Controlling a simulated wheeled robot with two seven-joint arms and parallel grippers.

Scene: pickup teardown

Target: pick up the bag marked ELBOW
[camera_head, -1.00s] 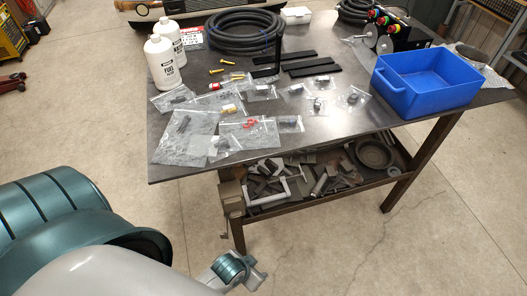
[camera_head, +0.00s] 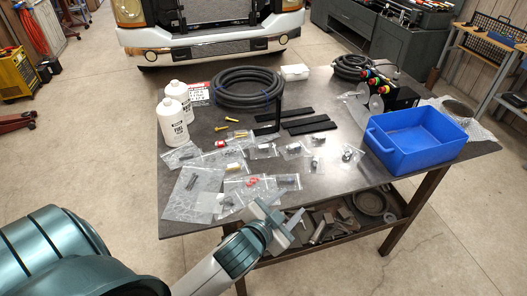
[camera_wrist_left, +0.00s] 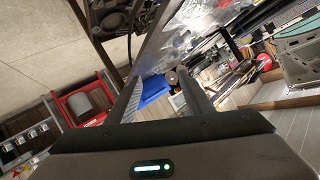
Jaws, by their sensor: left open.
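Several clear plastic bags with small parts lie on the dark table (camera_head: 340,180). The markings are too small to read, so I cannot tell which bag is marked ELBOW. A large bag with a dark part (camera_head: 190,192) lies at the left, a bag with red parts (camera_head: 251,183) near the front edge, and a bag with a dark round part (camera_head: 347,154) towards the blue bin. My left gripper (camera_head: 275,213) is open and empty at the table's front edge, near the front bags. Its two fingers show apart in the left wrist view (camera_wrist_left: 160,82). My right gripper is out of view.
A blue bin (camera_head: 415,140) stands at the table's right. White bottles (camera_head: 173,122), a coiled black hose (camera_head: 247,88) and black bars (camera_head: 305,124) stand or lie farther back. A lower shelf holds metal parts (camera_head: 345,215). A truck front (camera_head: 205,30) is behind.

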